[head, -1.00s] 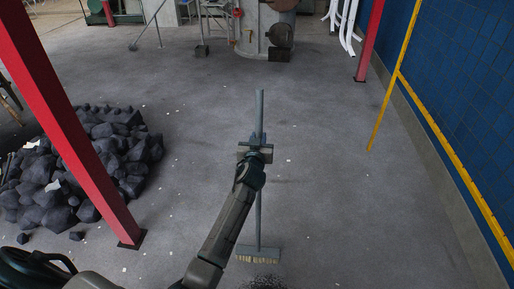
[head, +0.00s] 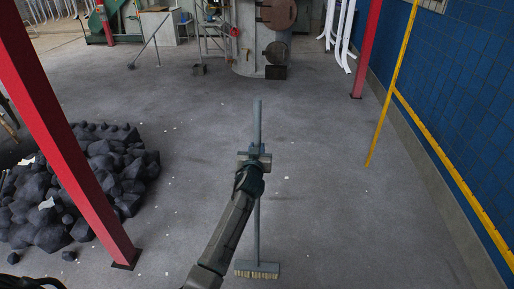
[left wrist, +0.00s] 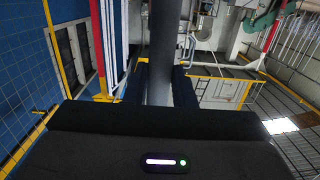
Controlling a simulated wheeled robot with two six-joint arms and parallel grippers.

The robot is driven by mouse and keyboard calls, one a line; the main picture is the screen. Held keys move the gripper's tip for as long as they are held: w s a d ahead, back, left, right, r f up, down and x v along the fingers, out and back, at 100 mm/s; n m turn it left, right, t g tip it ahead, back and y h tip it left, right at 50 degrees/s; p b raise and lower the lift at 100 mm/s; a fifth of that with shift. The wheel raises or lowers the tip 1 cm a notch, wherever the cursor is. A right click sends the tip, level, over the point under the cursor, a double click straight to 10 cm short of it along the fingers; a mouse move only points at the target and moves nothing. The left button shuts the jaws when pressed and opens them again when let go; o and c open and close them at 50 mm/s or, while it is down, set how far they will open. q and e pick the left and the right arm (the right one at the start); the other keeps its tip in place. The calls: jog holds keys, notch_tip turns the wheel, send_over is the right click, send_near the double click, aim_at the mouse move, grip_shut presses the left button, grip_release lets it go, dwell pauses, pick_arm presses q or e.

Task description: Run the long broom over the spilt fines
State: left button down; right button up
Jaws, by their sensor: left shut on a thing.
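The long broom (head: 257,222) stands nearly upright in front of me, with a grey-blue handle and a wide head (head: 257,270) with pale bristles low in the head view. The bristles appear to be at the floor; exact contact is unclear. My left gripper (head: 255,158) is shut on the handle, above its middle. In the left wrist view the handle (left wrist: 162,45) runs up between the dark fingers (left wrist: 162,84). No spilt fines are visible now; the floor just in front of me is cut off by the frame. My right gripper is not in view.
A heap of dark lumps (head: 75,185) lies at left beside a red post (head: 72,140). A yellow rail (head: 440,140) and blue wall (head: 462,110) line the right. A boiler-like machine (head: 262,45) stands at the back. The middle floor is clear.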

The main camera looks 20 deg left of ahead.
pick_arm(q)
jog(key=shift+s+d+r, duration=0.1)
jog(key=shift+s+r, duration=0.3)
jog(key=shift+s, duration=0.05)
jog(key=s+d+r+p, duration=0.1)
jog(key=s+r+p, duration=0.1)
jog(key=s, duration=0.4)
jog(key=s+d+r+p, duration=0.2)
jog(key=s+p, duration=0.2)
jog(key=s, duration=0.2)
jog(key=shift+d+r, duration=0.15)
jog(key=shift+d, duration=0.05)
dwell(0.3)
